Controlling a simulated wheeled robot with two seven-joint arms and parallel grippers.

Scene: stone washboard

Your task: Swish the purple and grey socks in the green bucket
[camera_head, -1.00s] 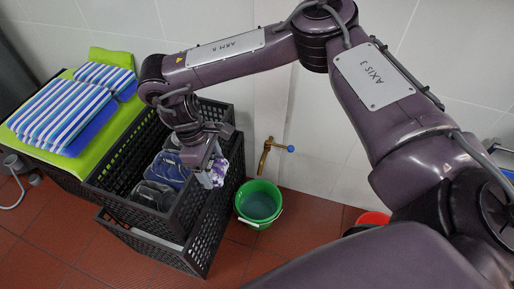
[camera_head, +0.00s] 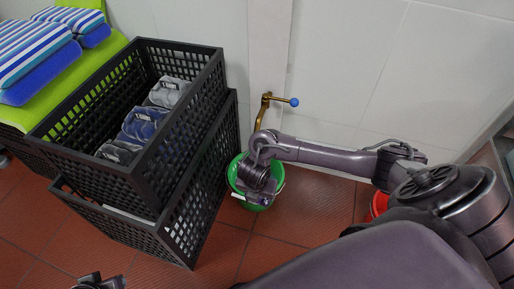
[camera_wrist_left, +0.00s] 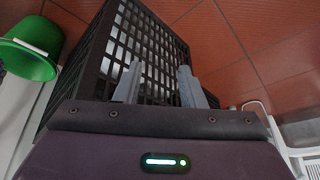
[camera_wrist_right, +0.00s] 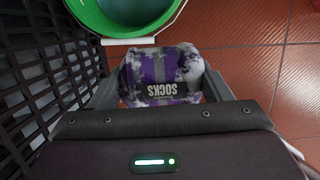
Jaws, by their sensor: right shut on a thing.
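The purple and grey socks (camera_wrist_right: 160,75), a bundle with a dark "SOCKS" band, sit between the fingers of my right gripper (camera_wrist_right: 158,90). In the head view my right gripper (camera_head: 258,195) is over the near side of the green bucket (camera_head: 280,182) and hides the socks and much of the bucket. The right wrist view shows the bucket's rim (camera_wrist_right: 150,40) just beyond the socks, which look above or beside it rather than inside. My left gripper (camera_wrist_left: 158,88) is open and empty, near the crates; it shows at the bottom left of the head view (camera_head: 98,283).
Black stacked crates (camera_head: 205,75) stand left of the bucket; the upper one holds grey and blue sock bundles (camera_head: 145,122). A brass tap (camera_head: 264,110) is on the wall above the bucket. A red bucket (camera_head: 379,203) is partly hidden behind my right arm.

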